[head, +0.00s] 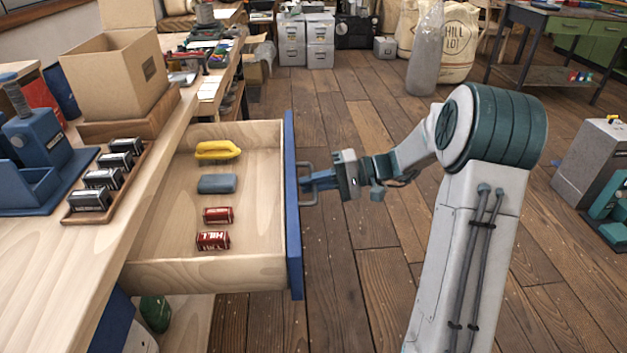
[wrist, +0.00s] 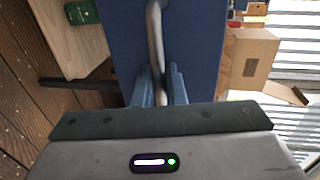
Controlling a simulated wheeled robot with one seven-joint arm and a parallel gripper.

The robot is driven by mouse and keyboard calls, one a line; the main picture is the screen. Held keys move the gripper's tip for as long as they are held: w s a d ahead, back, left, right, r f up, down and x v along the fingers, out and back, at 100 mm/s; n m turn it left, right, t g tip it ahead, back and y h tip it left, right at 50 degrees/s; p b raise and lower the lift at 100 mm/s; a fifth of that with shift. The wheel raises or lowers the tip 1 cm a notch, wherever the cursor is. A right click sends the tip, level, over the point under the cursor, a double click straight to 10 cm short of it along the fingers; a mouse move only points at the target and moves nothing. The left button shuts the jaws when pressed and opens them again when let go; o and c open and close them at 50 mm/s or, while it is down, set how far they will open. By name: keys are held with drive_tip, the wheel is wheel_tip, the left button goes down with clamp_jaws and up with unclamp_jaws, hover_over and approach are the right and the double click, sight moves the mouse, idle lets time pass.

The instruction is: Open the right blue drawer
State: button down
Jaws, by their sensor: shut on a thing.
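The blue drawer (head: 293,215) is pulled well out of the wooden workbench, with its pale wooden inside open to view. Its blue front also fills the middle of the wrist view (wrist: 205,60). A grey bar handle (head: 306,168) is on the front; it shows in the wrist view (wrist: 154,35) running between my fingers. My gripper (head: 318,182) is shut on the handle, with its blue fingers on either side of the bar in the wrist view (wrist: 158,85).
The bench top (head: 60,265) carries a cardboard box (head: 115,75), a wooden tray (head: 75,215) of small dark boxes and a blue machine (head: 35,150). A green thing (head: 155,312) sits below the drawer.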

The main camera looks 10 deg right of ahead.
drive_tip(key=shift+d, duration=0.25)
drive_tip(key=c, duration=1.6)
unclamp_jaws()
drive_tip(key=shift+c, duration=0.2)
drive_tip(key=shift+d, duration=0.1)
drive_tip(key=p+v, duration=0.2)
drive_tip(key=v, duration=1.1)
drive_tip(key=shift+d+p, duration=0.3)
drive_tip(key=shift+d, duration=0.05)
drive_tip(key=shift+s+r, duration=0.1)
